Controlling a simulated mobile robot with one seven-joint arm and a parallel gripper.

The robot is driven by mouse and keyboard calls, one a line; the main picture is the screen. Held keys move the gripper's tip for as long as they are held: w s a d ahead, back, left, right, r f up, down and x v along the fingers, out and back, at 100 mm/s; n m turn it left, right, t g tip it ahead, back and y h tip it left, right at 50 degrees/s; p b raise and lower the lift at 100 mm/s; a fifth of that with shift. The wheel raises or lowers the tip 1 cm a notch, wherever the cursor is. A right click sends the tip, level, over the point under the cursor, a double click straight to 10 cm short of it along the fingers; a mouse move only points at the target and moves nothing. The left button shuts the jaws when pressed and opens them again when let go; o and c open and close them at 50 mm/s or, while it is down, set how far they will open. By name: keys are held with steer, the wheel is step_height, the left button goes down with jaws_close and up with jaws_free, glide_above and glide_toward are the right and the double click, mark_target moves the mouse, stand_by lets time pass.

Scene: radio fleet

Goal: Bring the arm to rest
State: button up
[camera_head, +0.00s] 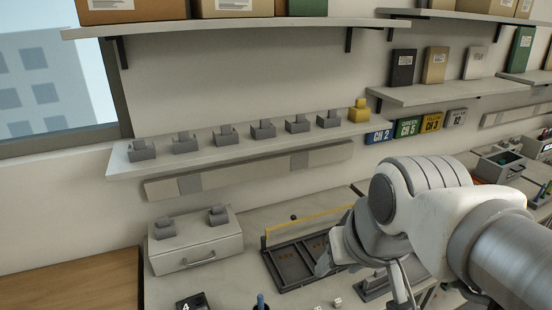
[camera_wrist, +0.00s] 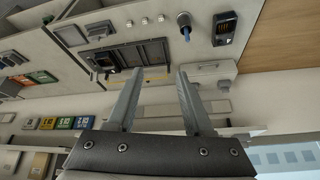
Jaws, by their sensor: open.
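My arm (camera_head: 425,205) reaches in from the right in the head view, bent over the workbench. Its end hangs above the bench and partly covers the dark tray. In the wrist view my gripper (camera_wrist: 159,75) has its two grey fingers spread wide with nothing between them. The dark tray (camera_wrist: 152,53) lies beyond the fingertips in that view, apart from them as far as I can tell. It also shows in the head view (camera_head: 287,268), with a yellow bar along its back edge.
A shelf (camera_head: 220,149) holds several grey charger-like blocks and one yellow block (camera_head: 359,110). A drawer box (camera_head: 196,242) stands at the bench's left. A radio-like device (camera_wrist: 225,28) and small white cubes (camera_wrist: 145,21) lie on the bench. Coloured channel bins (camera_head: 407,128) hang at the back.

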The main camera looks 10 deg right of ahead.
steer(key=shift+s+d+r, duration=0.15)
steer(key=shift+s+d, duration=0.2)
steer(key=shift+s, duration=0.45)
